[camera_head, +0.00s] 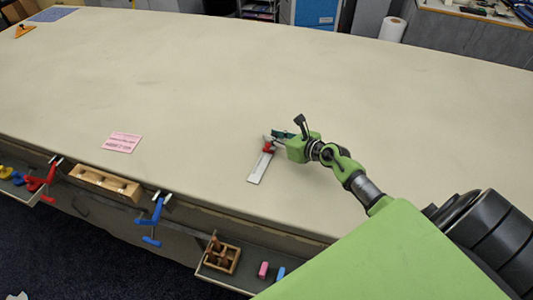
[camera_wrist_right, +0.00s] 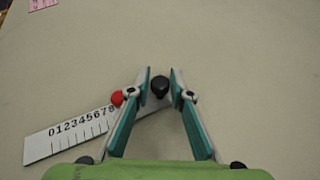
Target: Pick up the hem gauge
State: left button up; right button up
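The hem gauge (camera_head: 259,168) lies on the cloth table, a white ruler with a red slider and a black knob. In the right wrist view the gauge (camera_wrist_right: 70,135) shows black numbers at its left end, the red slider beside my left-hand finger, and the black knob between the fingers. My right gripper (camera_head: 276,138) is over the gauge's far end; in the wrist view the gripper (camera_wrist_right: 161,74) is open, its fingers on either side of the knob with small gaps. Part of the ruler is hidden behind the fingers. My left gripper is out of view.
A pink card (camera_head: 122,143) lies on the table to the left. Clamps, including a blue one (camera_head: 152,215), and a wooden block (camera_head: 105,183) are along the front edge. A wooden holder (camera_head: 221,256) sits on a lower shelf. The tabletop around the gauge is clear.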

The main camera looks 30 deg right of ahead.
jog(key=shift+c, duration=0.5)
grip_shut()
